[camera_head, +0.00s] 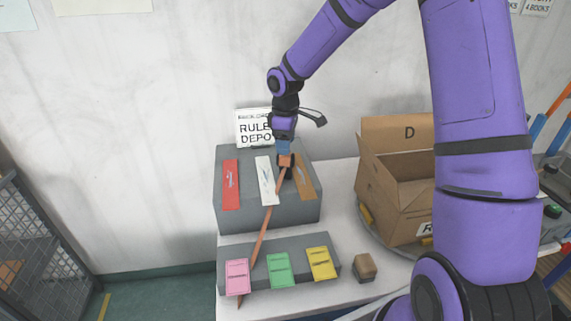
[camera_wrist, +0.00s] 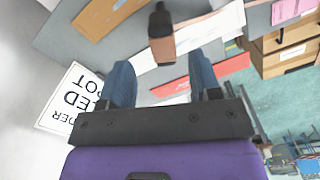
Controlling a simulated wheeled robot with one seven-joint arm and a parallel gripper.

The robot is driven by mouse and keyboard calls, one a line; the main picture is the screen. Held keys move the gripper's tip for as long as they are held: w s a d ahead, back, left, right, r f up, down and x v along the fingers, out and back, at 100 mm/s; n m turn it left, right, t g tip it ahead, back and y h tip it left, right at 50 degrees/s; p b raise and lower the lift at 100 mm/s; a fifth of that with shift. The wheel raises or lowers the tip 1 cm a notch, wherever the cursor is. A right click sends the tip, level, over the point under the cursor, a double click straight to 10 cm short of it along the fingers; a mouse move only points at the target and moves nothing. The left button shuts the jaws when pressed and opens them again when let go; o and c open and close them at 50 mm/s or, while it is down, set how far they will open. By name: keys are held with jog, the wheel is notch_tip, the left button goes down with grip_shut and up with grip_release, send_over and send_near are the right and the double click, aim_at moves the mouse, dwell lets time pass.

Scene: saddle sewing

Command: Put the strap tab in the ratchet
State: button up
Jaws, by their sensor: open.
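My gripper (camera_head: 284,153) points down over the upper grey block. In the wrist view its two blue fingers (camera_wrist: 160,62) are spread apart. A small brown piece with a black end (camera_wrist: 162,47) shows between and just beyond the fingertips; I take it for the strap tab. Whether the fingers touch it is unclear. A long thin brown strap (camera_head: 262,236) slants from below my gripper down past the lower grey block. No ratchet can be made out with certainty; the fingertips partly hide that spot.
The upper grey block (camera_head: 226,218) carries red (camera_head: 231,185), white (camera_head: 264,178) and brown (camera_head: 305,184) strips. The lower block (camera_head: 300,280) carries pink, green and yellow slotted cards. A small wooden block (camera_head: 365,265) and an open cardboard box (camera_head: 400,215) stand at right.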

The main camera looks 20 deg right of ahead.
aim_at(285, 157)
jog(key=shift+s+a+f, duration=0.1)
jog(key=shift+f, duration=1.25)
jog(key=shift+s+f, duration=0.1)
jog(key=shift+f, duration=1.2)
grip_shut()
jog(key=shift+r, duration=0.2)
